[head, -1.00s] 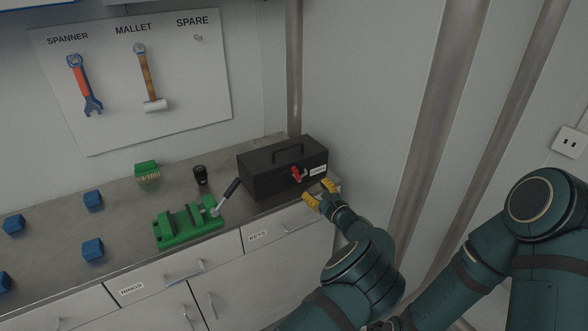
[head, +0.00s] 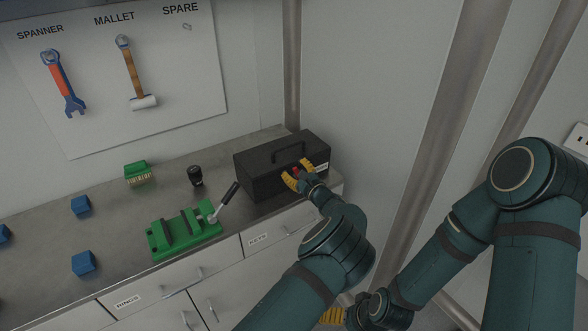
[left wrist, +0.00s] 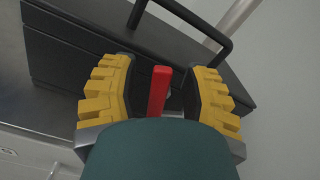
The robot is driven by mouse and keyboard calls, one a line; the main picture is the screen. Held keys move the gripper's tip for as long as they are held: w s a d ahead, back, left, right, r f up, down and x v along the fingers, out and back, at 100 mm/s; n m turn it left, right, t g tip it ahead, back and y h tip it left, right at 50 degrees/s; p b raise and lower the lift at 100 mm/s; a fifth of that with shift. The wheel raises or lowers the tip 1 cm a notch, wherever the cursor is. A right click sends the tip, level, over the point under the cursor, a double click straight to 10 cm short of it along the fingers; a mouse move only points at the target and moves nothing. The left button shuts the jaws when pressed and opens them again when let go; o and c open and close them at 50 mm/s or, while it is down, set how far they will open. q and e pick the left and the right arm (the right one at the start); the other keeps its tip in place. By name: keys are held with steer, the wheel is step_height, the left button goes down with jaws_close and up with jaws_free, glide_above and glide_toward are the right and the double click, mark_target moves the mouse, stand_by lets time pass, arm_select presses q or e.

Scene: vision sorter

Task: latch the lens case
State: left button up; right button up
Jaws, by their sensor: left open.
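The black lens case (head: 262,179) stands shut-looking at the right end of the counter, with a carry handle (head: 293,147) on top. Its red latch lever (head: 296,170) is on the front, mostly hidden by my left gripper (head: 303,177) in the head view. In the left wrist view the red lever (left wrist: 158,91) stands between the yellow fingers of my open left gripper (left wrist: 167,95), with gaps to both sides. My right gripper (head: 333,316) shows only partly at the bottom edge, away from the case; its opening is unclear.
A green vise (head: 183,233) with a dark-handled lever stands left of the case. A small black cylinder (head: 195,176), a green brush (head: 137,173) and blue blocks (head: 83,263) are on the counter. A wall closes the right side.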

arm_select(q)
jaws_close()
steer(key=shift+s+a+f+n+b, duration=0.15)
steer(key=shift+f+n+b, duration=0.05)
steer(key=shift+n+b, duration=0.4)
steer(key=shift+r, duration=0.1)
jaws_free()
steer(key=shift+a, duration=0.1)
steer(key=shift+s, duration=0.1)
steer(key=v, duration=1.2)
